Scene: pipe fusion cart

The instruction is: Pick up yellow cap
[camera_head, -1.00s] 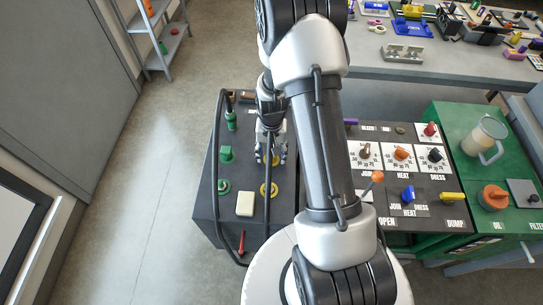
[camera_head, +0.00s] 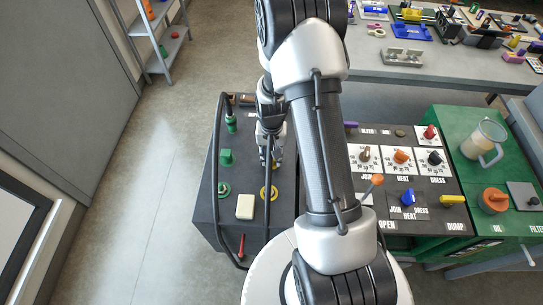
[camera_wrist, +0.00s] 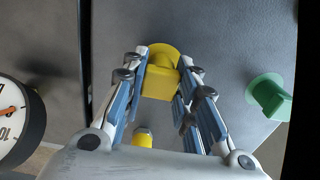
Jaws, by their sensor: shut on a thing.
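The yellow cap (camera_wrist: 160,84) is between my gripper's fingers in the wrist view. It has a blocky grip in front of a round yellow disc (camera_wrist: 166,52). My gripper (camera_wrist: 163,76) is shut on the blocky part, with a blue-lined finger on each side. In the head view my gripper (camera_head: 270,158) is low over the dark panel at the left of the cart. The cap is mostly hidden there by the fingers. Whether it is clear of the panel cannot be told.
A green cap (camera_head: 226,156), a green ring (camera_head: 223,188), a cream block (camera_head: 245,206) and a red lever (camera_head: 241,243) are on the same panel. A black cable runs along its left edge. Knobs stand to the right.

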